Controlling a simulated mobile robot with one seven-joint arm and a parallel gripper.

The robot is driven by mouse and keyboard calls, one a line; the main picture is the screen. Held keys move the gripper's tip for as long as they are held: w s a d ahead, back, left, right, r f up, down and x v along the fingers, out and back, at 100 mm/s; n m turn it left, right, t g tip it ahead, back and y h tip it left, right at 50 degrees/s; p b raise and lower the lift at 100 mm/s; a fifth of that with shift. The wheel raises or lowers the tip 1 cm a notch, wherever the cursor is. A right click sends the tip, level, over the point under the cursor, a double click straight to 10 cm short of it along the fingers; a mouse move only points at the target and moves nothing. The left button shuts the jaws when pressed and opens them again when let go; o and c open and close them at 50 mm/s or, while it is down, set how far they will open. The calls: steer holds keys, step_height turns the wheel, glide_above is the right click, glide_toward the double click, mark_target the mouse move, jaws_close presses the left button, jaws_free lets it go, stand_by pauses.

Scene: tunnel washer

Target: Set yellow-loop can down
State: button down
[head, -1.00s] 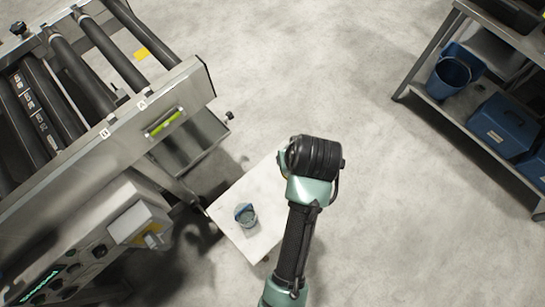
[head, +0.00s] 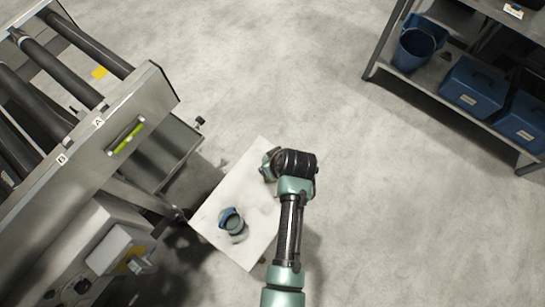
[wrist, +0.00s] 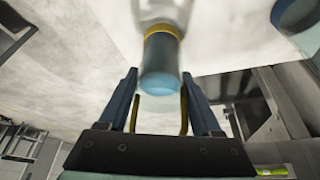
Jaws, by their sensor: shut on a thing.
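In the wrist view my gripper (wrist: 159,88) has its two blue fingers on either side of the yellow-loop can (wrist: 160,65). The can has a pale body, a yellow band and a blue-grey end towards me. Yellow bars of its loop show just inside the fingers. A pale tabletop (head: 254,245) lies behind and below it; I cannot tell whether the can touches it. In the head view my arm's end is over the tabletop's right part and hides the jaws and most of the can. A second can with blue on it (head: 232,222) stands on the tabletop's lower left part.
A steel roller machine (head: 150,85) with a green-yellow handle (head: 126,136) stands left of the tabletop. A shelf unit (head: 385,70) at the upper right holds a blue bucket (head: 415,50) and blue boxes (head: 470,85). The floor between is clear.

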steer(key=shift+f, duration=0.15)
steer(key=shift+c, duration=0.3)
jaws_free()
